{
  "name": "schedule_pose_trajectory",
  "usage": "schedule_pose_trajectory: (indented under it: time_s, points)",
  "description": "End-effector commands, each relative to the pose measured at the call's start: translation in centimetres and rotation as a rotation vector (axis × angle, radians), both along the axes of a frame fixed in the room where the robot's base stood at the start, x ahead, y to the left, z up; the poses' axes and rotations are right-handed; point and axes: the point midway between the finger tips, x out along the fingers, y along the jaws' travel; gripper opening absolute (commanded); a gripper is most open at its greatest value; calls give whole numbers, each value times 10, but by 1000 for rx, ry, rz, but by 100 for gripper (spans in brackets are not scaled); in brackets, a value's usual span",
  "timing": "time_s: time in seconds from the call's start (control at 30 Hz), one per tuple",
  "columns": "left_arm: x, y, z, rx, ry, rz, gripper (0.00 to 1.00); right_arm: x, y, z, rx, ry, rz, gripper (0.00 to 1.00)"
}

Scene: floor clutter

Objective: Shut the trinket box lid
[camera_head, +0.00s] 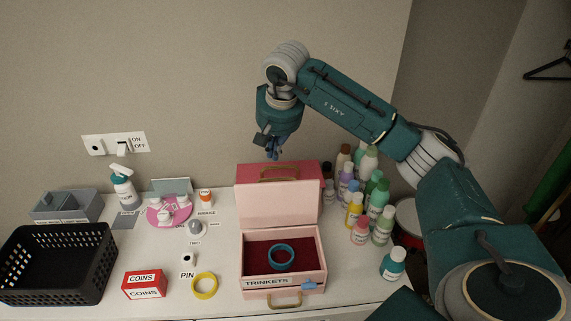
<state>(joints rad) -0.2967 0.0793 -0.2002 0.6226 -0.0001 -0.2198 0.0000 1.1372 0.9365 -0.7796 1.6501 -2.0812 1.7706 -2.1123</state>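The pink trinket box (317,285) stands open on the white tabletop, with a "TRINKETS" label on its front. Its lid (278,204) is raised and stands up at the back of the box, with a darker pink panel and a handle at its upper edge. A blue ring (281,257) lies on the dark red lining inside. My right gripper (273,153) points down just above the lid's upper edge, and I cannot tell whether it touches it. Its fingers are small and dark here, so their opening is unclear. My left gripper is not in view.
Several bottles (377,197) crowd the table right of the box, beneath my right arm. To the left are a black basket (58,264), a red coin box (144,284), a yellow ring (204,286) and a pink round tray (158,220). A wall stands behind.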

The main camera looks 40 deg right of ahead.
Motion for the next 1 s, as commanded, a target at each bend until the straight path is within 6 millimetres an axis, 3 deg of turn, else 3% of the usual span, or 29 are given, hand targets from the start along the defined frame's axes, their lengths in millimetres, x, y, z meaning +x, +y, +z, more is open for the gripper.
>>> schedule_pose_trajectory:
  time_s: [0.03,0.1,0.27,0.7,1.0]
  points:
    - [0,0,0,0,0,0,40,-4,-16,6,-41,13,-11,0]
    - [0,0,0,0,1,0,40,-8,-28,10,-76,28,-19,0]
    - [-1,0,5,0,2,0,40,-6,-35,0,-89,39,-22,0]
    - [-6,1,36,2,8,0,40,19,-50,-83,-84,41,-22,0]
    - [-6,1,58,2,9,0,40,-9,-32,-69,-85,35,-19,0]
